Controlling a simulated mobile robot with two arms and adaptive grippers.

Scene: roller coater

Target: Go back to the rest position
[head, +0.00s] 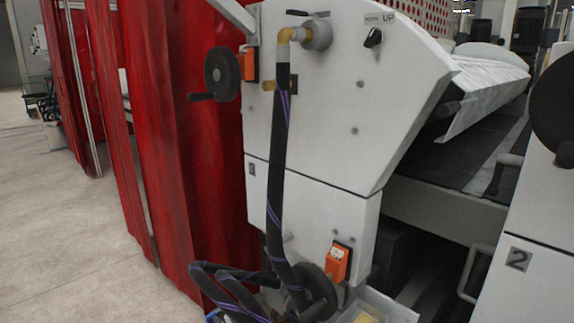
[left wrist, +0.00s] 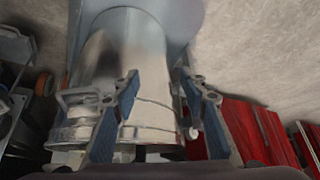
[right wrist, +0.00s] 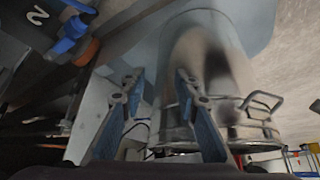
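The head view shows neither gripper. In the left wrist view my left gripper (left wrist: 160,88) has its two blue-padded fingers spread apart, with nothing held between them. A shiny metal drum (left wrist: 125,60) with a wire handle shows behind the fingers. In the right wrist view my right gripper (right wrist: 159,82) is also spread, with nothing held between its fingers. A shiny metal drum (right wrist: 205,60) with a wire handle shows behind it too, mostly to the right. I cannot tell how far the drum is from either gripper.
The white roller coater machine (head: 340,110) fills the middle of the head view, with a black hose (head: 280,150) down its front and a handwheel (head: 222,74). Red curtains (head: 150,110) hang beside it. Bare floor (head: 60,230) is open at the left.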

